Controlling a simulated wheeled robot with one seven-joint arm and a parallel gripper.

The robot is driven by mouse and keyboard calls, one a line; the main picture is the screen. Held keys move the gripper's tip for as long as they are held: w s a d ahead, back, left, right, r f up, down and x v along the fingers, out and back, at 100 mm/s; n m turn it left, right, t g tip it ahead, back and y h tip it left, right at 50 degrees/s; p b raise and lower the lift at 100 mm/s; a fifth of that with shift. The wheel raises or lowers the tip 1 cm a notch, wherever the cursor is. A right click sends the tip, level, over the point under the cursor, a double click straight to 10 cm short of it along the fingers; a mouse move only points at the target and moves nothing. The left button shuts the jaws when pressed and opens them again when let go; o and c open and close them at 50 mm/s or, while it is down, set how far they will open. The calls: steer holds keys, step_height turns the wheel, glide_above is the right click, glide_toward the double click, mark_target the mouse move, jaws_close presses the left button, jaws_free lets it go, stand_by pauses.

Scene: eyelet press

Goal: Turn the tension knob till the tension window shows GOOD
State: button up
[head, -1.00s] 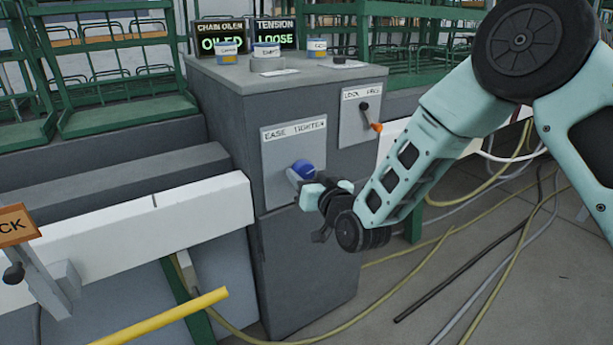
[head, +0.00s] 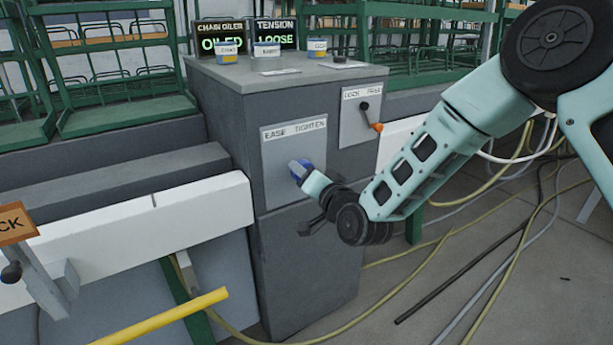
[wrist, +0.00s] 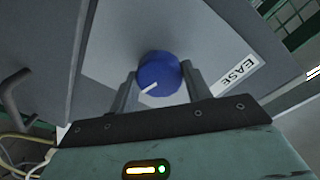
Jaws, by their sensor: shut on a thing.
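The blue tension knob (head: 299,169) sits on a grey plate (head: 292,150) labelled EASE and TIGHTEN on the front of the grey cabinet. My gripper (head: 306,174) reaches it from the lower right. In the wrist view the knob (wrist: 160,75) with its white pointer line lies between the two fingers of my gripper (wrist: 160,88), which are shut on it. The tension window (head: 275,34) on top at the back reads LOOSE. My gripper hides part of the knob in the head view.
A lever with an orange tip (head: 377,127) is on the LOCK/FREE plate (head: 360,114) to the right. The chain oiler window (head: 220,38) reads OILED. Several small tubs stand on the cabinet top (head: 235,72). Hoses lie on the floor at right.

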steer(key=shift+d+f+m, duration=0.1)
steer(key=shift+m, duration=0.5)
steer(key=o, duration=1)
steer(key=shift+c, duration=0.2)
steer(key=p+v, duration=0.1)
steer(key=v, duration=1.6)
steer(key=shift+s, duration=0.15)
